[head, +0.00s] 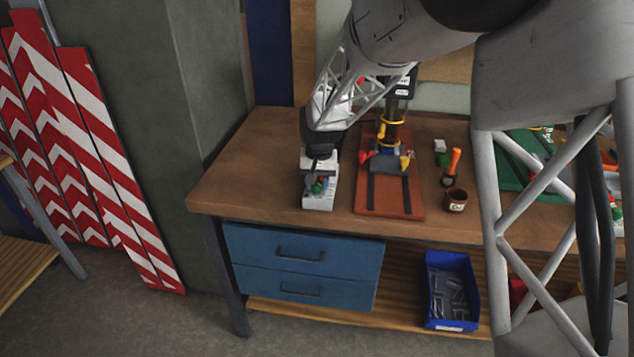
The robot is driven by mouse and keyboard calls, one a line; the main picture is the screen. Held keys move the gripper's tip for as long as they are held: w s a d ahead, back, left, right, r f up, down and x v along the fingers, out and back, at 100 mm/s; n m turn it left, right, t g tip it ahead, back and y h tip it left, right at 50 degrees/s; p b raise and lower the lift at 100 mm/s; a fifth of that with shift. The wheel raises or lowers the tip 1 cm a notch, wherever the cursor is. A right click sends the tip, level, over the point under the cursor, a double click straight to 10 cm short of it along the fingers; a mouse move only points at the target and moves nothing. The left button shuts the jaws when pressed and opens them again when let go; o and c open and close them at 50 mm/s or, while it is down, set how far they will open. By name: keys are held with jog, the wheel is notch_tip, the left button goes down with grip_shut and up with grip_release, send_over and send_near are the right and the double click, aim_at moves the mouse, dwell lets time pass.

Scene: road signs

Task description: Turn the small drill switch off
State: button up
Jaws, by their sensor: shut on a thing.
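The small drill switch (318,203) is a light grey box with small green and red parts on its top. It sits near the front edge of the wooden bench, left of the small drill (391,125). The drill stands on a red-brown board (411,203) with dark rails. My gripper (318,180) reaches down from above onto the top of the switch box. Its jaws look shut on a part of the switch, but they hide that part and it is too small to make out.
The wooden bench (250,170) is bare left of the switch. Blue drawers (300,265) and a blue bin (450,290) are below.

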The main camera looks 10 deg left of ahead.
aim_at(319, 183)
dwell(0.3)
jog(key=o, duration=0.6)
jog(key=shift+o, duration=0.2)
jog(key=shift+r, duration=0.1)
jog(key=shift+d+r, duration=0.15)
jog(key=shift+r, duration=3.7)
jog(key=shift+d, duration=0.1)
